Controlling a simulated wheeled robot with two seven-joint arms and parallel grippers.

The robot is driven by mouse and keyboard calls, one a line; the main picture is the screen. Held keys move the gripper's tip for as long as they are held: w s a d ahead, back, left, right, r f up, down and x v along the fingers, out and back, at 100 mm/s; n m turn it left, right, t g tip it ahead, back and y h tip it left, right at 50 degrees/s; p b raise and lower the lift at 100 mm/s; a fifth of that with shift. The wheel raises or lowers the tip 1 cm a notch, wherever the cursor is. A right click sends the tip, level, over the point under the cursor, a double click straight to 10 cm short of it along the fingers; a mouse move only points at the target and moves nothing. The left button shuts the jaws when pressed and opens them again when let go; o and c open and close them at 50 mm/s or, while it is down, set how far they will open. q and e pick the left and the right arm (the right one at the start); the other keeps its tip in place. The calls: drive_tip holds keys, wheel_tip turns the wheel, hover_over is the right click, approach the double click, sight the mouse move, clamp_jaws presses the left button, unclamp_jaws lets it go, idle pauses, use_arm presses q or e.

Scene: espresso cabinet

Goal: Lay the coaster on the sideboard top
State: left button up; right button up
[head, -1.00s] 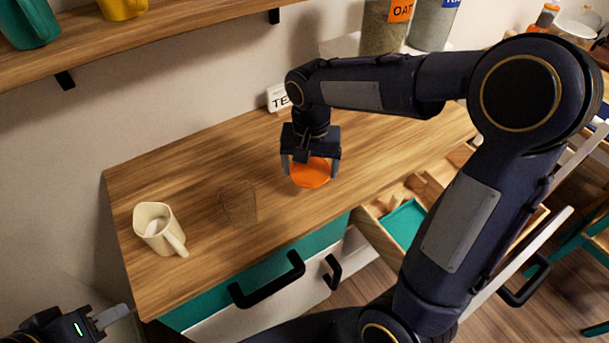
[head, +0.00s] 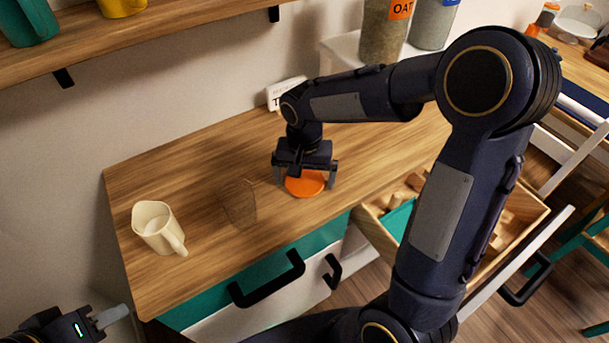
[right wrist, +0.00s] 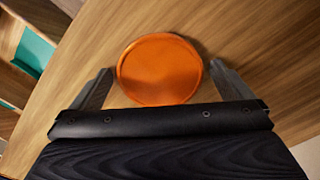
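The round orange coaster (head: 304,185) lies on the wooden sideboard top (head: 190,160), right of its middle. It looks flat on the wood. My right gripper (head: 306,180) is just above it, fingers pointing down. In the right wrist view the coaster (right wrist: 160,70) is between the two spread fingers (right wrist: 160,75), with a small gap visible at each side, so the gripper is open. My left gripper (head: 112,317) is at the lower left, off the sideboard's front corner; only part of it shows, and its opening is unclear.
A cream jug (head: 158,228) stands at the left of the top. A clear, see-through vessel (head: 238,204) is between jug and coaster. A white sign (head: 287,93) stands behind. An open drawer (head: 375,226) juts out at right. A shelf (head: 140,28) hangs above.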

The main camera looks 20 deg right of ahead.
sight(304, 181)
wheel_tip(304, 181, up, 12)
drive_tip(key=f+p, duration=0.1)
drive_tip(key=s+f+n+t+y, duration=0.1)
drive_tip(key=s+n+t+y, duration=0.2)
drive_tip(key=s, duration=1.5)
drive_tip(key=n+t, duration=0.1)
drive_tip(key=t, duration=0.1)
drive_tip(key=shift+s+d+n+t+y, duration=0.15)
drive_tip(key=shift+s+n+t+y, duration=0.15)
drive_tip(key=shift+s+y, duration=0.1)
drive_tip(key=shift+f, duration=0.1)
